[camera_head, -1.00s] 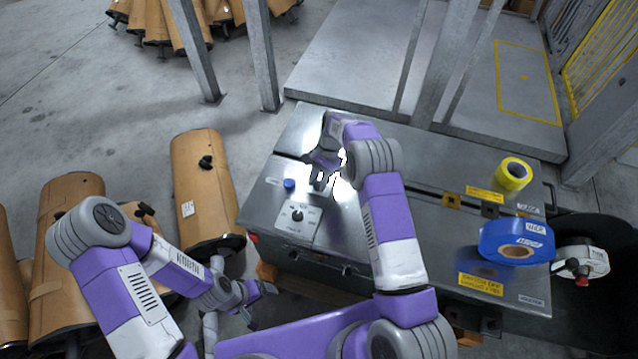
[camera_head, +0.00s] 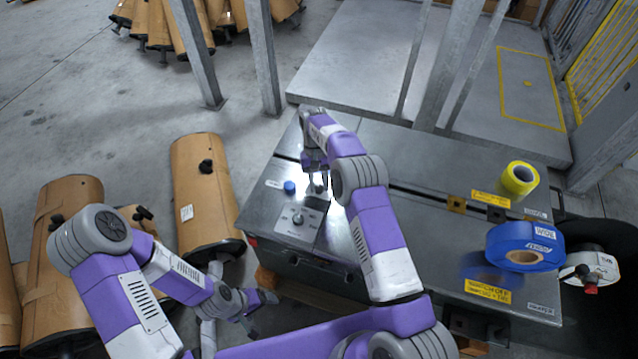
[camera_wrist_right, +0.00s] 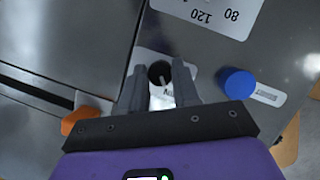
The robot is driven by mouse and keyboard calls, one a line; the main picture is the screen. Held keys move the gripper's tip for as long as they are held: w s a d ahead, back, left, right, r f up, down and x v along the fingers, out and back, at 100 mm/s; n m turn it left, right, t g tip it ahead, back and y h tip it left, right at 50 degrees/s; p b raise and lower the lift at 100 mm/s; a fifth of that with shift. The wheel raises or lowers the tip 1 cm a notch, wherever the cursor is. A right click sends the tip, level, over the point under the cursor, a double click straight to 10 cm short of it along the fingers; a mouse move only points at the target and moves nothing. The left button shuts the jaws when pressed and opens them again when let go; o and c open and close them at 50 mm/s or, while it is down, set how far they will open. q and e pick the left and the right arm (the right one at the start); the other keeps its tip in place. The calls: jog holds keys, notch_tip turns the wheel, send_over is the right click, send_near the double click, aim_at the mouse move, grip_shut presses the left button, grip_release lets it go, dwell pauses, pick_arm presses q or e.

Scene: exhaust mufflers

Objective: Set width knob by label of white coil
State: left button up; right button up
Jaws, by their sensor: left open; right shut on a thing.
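The dark width knob (camera_head: 298,219) sits on a pale dial plate on the metal machine top; its numbered plate (camera_wrist_right: 208,14) shows upside down in the right wrist view, with 80 and 120 readable. My right gripper (camera_head: 315,183) is behind the dial, shut on a small black knob (camera_wrist_right: 160,72) with a partly covered white label. The white coil (camera_head: 600,262) hangs at the machine's right end; its label is too small to read surely. My left gripper (camera_head: 262,312) is open and empty, low in front of the machine.
A blue button (camera_head: 290,187) is left of my right gripper; it also shows in the right wrist view (camera_wrist_right: 237,83). A blue coil (camera_head: 525,246) and yellow coil (camera_head: 518,179) are on the machine's right part. Brown mufflers (camera_head: 203,190) stand at left. Metal posts rise behind.

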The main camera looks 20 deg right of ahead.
aim_at(318, 185)
jog(key=shift+n, duration=0.5)
jog(key=o, duration=1.1)
jog(key=shift+c, duration=0.2)
notch_tip(318, 185, up, 10)
jog(key=p, duration=0.2)
